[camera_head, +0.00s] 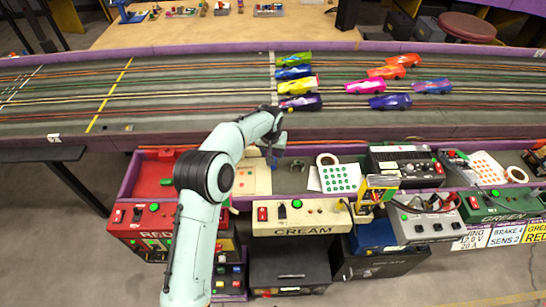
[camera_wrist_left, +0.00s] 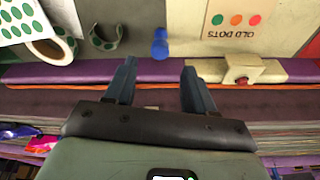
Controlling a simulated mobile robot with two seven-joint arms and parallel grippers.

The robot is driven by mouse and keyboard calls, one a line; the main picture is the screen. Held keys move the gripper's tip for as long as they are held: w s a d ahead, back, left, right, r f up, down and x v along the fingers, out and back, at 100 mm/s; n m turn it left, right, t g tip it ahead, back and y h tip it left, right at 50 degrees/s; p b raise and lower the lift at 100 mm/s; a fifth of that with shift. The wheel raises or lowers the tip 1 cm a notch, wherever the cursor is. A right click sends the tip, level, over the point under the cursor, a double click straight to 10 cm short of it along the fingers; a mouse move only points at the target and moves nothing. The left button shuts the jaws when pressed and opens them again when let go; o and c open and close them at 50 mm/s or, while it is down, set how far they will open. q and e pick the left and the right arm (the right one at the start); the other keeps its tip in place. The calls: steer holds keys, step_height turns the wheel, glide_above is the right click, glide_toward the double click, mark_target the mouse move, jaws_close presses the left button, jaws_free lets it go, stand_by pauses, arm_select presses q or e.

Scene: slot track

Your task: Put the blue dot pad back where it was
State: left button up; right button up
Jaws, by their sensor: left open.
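I cannot make out a blue dot pad for sure. A small blue round-topped piece (camera_wrist_left: 160,46) stands on the grey tray floor in the left wrist view, just past my fingertips. A sheet of green dots (camera_head: 340,178) lies in the tray right of my gripper in the head view. A sheet of red dots (camera_head: 487,166) lies further right. My left gripper (camera_head: 276,152) hangs over the tray's back edge. In the left wrist view its fingers (camera_wrist_left: 158,68) are apart with nothing between them. My right gripper is not in view.
A white tape roll (camera_wrist_left: 54,45) with green dots and a dark open ring (camera_wrist_left: 104,37) lie left of the blue piece. A card reading OLD DOTS (camera_wrist_left: 233,22) lies right. Toy cars (camera_head: 390,102) stand on the track behind. The cream control box (camera_head: 300,218) is in front.

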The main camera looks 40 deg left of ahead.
arm_select(q)
steer(key=shift+v, duration=1.5)
